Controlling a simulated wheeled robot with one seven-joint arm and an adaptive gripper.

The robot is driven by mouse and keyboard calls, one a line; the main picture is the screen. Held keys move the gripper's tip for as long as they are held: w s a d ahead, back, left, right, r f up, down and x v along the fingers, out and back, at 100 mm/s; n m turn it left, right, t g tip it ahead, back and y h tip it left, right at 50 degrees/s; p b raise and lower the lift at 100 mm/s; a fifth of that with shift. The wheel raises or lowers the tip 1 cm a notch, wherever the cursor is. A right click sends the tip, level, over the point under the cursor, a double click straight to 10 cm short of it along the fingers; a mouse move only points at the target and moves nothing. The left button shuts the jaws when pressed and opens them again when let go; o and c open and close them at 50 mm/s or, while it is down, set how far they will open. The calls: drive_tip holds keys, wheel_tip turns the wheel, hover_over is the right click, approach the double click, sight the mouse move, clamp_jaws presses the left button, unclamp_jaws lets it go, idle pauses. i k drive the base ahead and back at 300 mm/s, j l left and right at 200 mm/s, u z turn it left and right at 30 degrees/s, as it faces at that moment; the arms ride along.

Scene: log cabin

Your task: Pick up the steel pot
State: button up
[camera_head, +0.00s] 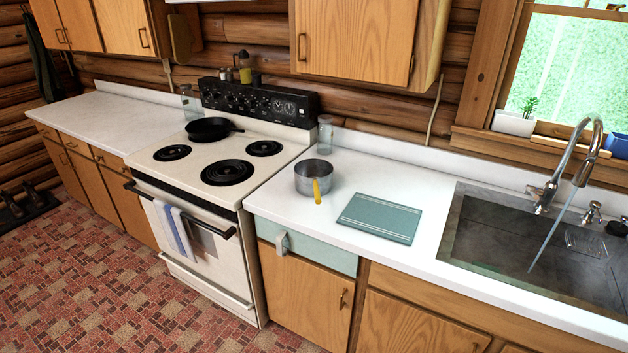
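The steel pot (313,178) stands upright on the white counter, just right of the stove and left of the green board. It is round and grey, and I look down a little into its opening. A yellow-orange piece (317,190) shows at its front and points toward the counter's front edge; I cannot tell if it is the pot's handle or a separate thing. My gripper is not in the picture, so nothing shows of its fingers or of what it may hold.
A green cutting board (380,218) lies right of the pot. The sink (530,245) with running water is further right. The stove (205,185) bears a black skillet (208,128) on a back burner. A glass jar (325,134) stands behind the pot. The tiled floor in front is clear.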

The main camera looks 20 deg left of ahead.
sight(315, 187)
drive_tip(key=i+j+z, duration=0.15)
drive_tip(key=i+j, duration=0.2)
drive_tip(key=i+j+z, duration=0.2)
drive_tip(key=i+j, duration=0.15)
drive_tip(key=j, duration=0.3)
